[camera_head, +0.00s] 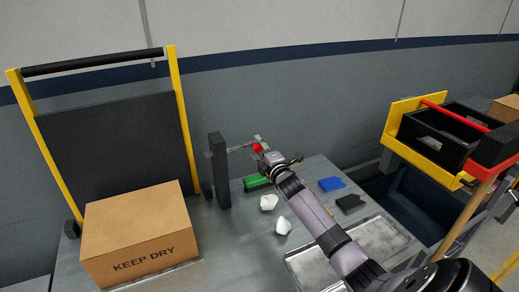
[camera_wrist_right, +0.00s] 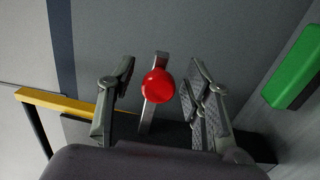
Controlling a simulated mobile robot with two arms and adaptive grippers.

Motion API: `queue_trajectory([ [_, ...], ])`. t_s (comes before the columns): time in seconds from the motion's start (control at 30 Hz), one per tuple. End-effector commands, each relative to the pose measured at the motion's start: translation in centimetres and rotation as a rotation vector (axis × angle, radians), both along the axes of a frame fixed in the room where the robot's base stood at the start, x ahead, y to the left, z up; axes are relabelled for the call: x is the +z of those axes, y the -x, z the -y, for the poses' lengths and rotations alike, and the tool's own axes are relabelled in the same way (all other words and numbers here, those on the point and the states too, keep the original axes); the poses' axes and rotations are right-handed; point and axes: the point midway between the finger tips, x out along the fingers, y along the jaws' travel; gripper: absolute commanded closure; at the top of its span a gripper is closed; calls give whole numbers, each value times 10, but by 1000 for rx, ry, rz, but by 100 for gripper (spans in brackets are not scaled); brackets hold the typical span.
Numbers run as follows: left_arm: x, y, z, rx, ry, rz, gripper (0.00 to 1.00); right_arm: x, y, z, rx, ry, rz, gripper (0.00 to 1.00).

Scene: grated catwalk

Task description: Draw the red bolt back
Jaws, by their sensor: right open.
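The red bolt's round red knob (camera_head: 257,147) shows just beyond my right gripper (camera_head: 277,158) in the head view. A thin metal rod (camera_head: 240,148) runs left from near the knob to a dark upright post (camera_head: 218,170). In the right wrist view, the red knob (camera_wrist_right: 158,86) sits on a grey metal bar (camera_wrist_right: 161,59), between the two spread fingers of my right gripper (camera_wrist_right: 161,72). Gaps show between the knob and both fingers. My wrist and fingers partly hide the bolt in the head view. My left gripper is not in view.
A cardboard box (camera_head: 140,230) stands at left before a dark panel in a yellow frame (camera_head: 181,110). A green block (camera_head: 257,183), white pieces (camera_head: 268,202), a blue piece (camera_head: 331,184) and a metal tray (camera_head: 375,238) lie near my right arm. A yellow cart (camera_head: 391,120) stands right.

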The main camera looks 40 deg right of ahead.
Motion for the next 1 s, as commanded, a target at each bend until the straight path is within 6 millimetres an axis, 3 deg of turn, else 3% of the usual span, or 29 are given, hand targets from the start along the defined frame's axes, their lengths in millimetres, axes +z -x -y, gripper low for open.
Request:
queue_trajectory([
  [0.27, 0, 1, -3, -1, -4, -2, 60, -1, 11, -3, 1, 0, -1, 54],
  [0.7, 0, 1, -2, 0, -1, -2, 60, -1, 92, -23, 0, 1, -2, 54],
  [1.0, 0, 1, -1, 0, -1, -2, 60, 0, 116, -28, -1, 1, 1, 54],
])
